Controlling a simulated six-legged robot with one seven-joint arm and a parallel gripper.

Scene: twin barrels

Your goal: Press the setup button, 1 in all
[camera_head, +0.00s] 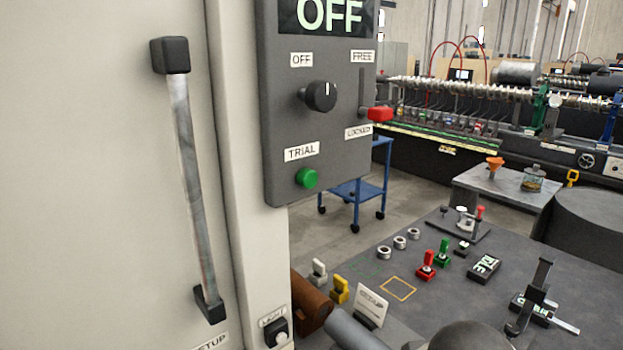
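A label ending in "SETUP" (211,342) shows at the bottom edge, on the pale cabinet below a long grey handle (193,190). No button shows beside this label; the area below it is cut off by the frame. A white upright card (371,304) stands on the bench with text too small to read surely. My gripper is not in view.
A dark panel (285,120) reads OFF and carries a black knob (320,96), a red lever (379,114) and a green TRIAL button (307,178). A dark bench (420,265) at right holds rings, coloured clamps and a black gauge (533,300). A blue cart (365,185) stands behind.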

